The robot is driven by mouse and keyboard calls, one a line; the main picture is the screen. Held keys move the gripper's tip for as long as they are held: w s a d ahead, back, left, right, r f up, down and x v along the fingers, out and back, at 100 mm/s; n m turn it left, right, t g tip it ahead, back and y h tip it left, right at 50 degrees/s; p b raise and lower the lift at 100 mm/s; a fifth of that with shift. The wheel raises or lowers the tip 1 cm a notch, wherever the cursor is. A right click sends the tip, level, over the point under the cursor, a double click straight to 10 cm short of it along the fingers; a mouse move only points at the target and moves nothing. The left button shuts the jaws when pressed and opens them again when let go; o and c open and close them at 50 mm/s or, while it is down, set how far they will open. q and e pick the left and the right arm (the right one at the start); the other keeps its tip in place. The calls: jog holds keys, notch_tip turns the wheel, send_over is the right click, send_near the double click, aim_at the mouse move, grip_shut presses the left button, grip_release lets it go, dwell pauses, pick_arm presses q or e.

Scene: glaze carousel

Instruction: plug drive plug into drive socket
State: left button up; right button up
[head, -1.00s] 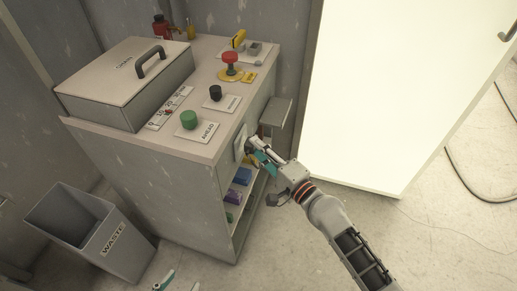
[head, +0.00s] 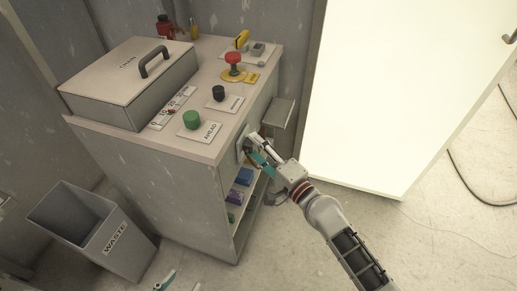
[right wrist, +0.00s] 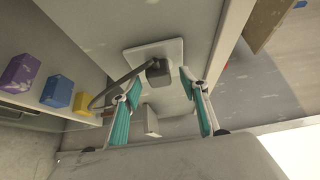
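A pale socket plate (right wrist: 172,48) is fixed to the cabinet's side and also shows in the head view (head: 242,146). A dark grey plug (right wrist: 158,73) sits against the plate, and a grey cable loops from it to the left. How deep it sits cannot be told. My right gripper (right wrist: 161,80) is open, with its teal-padded fingers on either side of the plug and a gap visible on both sides. In the head view the right gripper (head: 252,147) is at the plate. My left gripper (head: 175,283) shows only its parted fingertips at the bottom edge.
The cabinet top (head: 190,155) carries a lidded box (head: 125,85), a green button (head: 192,119), a black knob (head: 218,93) and a red button (head: 233,58). Coloured blocks lie on the shelf below the plate. A waste bin (head: 65,215) stands left. A large white panel (head: 390,90) stands right.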

pick_arm(q)
jog(key=shift+w, duration=0.15)
pick_arm(e)
jog(key=shift+s+d+f, duration=0.1)
jog(key=shift+s+d, duration=0.15)
jog(key=shift+s, duration=0.05)
jog(key=v, duration=1.1)
jog(key=shift+s, duration=0.1)
pick_arm(q)
notch_tip(320, 180, up, 6)
jog(key=s+p, duration=0.1)
jog(key=p, duration=1.3)
jog(key=shift+s+a+n, duration=0.25)
jog(key=shift+a+n, duration=0.15)
jog(key=shift+a, duration=0.05)
pick_arm(e)
jog(key=s+d+f+n+g+h, duration=0.1)
jog(key=s+d+f+n+h, duration=0.1)
jog(key=s, duration=0.6)
jog(key=s+d+f+n+g+h, duration=0.1)
jog(key=s+d+n+h, duration=0.3)
jog(key=s+d+n, duration=0.3)
jog(key=s+d+f+n+g+h, duration=0.1)
jog(key=s+d+n, duration=0.4)
jog(key=s, duration=0.6)
jog(key=shift+f+n+h, duration=0.3)
jog(key=shift+f+h, duration=0.55)
jog(key=shift+h, duration=0.05)
jog(key=shift+s, duration=0.15)
